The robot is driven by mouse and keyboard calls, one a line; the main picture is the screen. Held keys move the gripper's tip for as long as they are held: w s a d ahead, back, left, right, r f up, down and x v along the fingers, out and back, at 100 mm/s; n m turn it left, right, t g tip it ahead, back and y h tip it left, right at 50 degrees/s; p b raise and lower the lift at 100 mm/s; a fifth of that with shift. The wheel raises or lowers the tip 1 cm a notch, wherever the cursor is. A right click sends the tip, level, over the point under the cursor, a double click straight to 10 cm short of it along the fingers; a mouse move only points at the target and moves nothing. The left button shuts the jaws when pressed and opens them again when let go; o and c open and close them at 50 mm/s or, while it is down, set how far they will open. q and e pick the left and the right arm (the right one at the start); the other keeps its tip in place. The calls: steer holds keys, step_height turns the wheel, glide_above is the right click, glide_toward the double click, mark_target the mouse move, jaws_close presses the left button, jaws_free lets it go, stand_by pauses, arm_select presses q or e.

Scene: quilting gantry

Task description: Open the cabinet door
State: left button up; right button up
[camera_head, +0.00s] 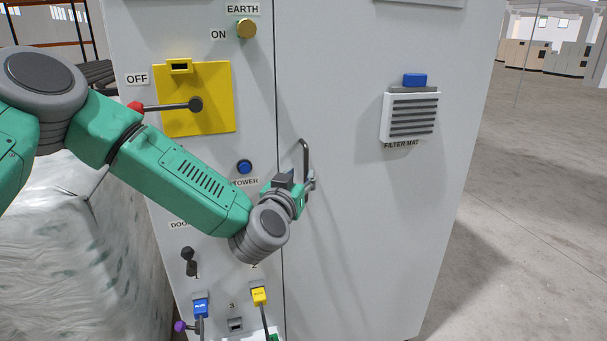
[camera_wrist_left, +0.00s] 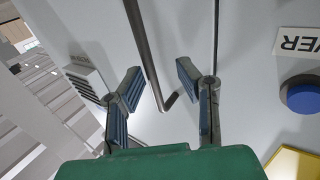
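The cabinet door (camera_head: 350,230) is the large light-grey panel right of a dark vertical seam, and it looks shut. Its handle (camera_head: 306,152) is a dark bent bar near the seam. My left gripper (camera_head: 307,184) is at the lower part of the handle in the head view, its fingers partly hidden by its own body. In the left wrist view, the two fingers of the gripper (camera_wrist_left: 160,82) are spread wide. The handle (camera_wrist_left: 145,55) runs between them, with a gap visible on both sides. My right gripper is not in view.
Left of the seam are a yellow switch plate (camera_head: 215,105) with a red-tipped lever, a blue button (camera_head: 245,166), and plugged cables below. A filter box (camera_head: 410,117) is on the door. A wrapped pallet (camera_head: 75,250) stands left. The floor at right is clear.

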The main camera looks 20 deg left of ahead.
arm_select(q)
steer(key=shift+w, duration=0.9)
steer(key=shift+w+d, duration=0.2)
steer(key=shift+d, duration=0.1)
steer(key=shift+d+r, duration=0.1)
steer(key=shift+d, duration=0.4)
steer(key=shift+a, duration=0.25)
jaws_close()
steer(key=shift+w+a, duration=0.1)
steer(key=shift+a, duration=0.15)
